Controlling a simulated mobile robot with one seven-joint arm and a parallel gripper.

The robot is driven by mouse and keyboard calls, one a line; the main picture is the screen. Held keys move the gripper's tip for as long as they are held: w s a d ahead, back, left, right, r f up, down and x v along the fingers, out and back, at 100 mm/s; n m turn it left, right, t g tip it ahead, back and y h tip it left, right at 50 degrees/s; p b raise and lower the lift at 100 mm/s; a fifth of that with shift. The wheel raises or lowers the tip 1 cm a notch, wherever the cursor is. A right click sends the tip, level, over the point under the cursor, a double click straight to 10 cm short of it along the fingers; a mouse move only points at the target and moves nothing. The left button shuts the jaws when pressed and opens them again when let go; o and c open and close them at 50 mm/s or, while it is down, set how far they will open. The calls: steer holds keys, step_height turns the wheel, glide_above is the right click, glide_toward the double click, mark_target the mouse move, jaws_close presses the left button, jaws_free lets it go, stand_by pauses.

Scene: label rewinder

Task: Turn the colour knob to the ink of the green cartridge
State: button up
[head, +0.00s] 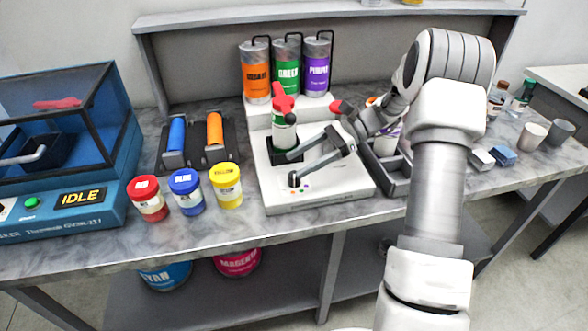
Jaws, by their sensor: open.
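The orange (256,75), green (287,73) and purple (316,76) cartridges stand in a row at the back of the white machine (330,190). Each has a lettered label and a black tube on top. The small dark colour knob (294,179) is at the machine's front left, with small coloured dots (302,189) beside it. I cannot tell which dot it points to. My gripper (294,167) is open, reaching in from the right with its fingers spread. The nearer fingertip is at the knob and partly covers it; contact is unclear.
A green-labelled bottle with a red top (284,135) stands in a dark holder just behind my fingers. Red (148,198), blue (186,192) and yellow (226,186) jars stand left of the machine. A dark tray (396,187) sits right of it, under my arm.

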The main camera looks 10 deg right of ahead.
steer(key=s+d+r, duration=0.5)
steer(key=d, duration=0.3)
steer(key=shift+d+r, duration=0.15)
steer(key=shift+r, duration=0.2)
steer(key=shift+w, duration=0.1)
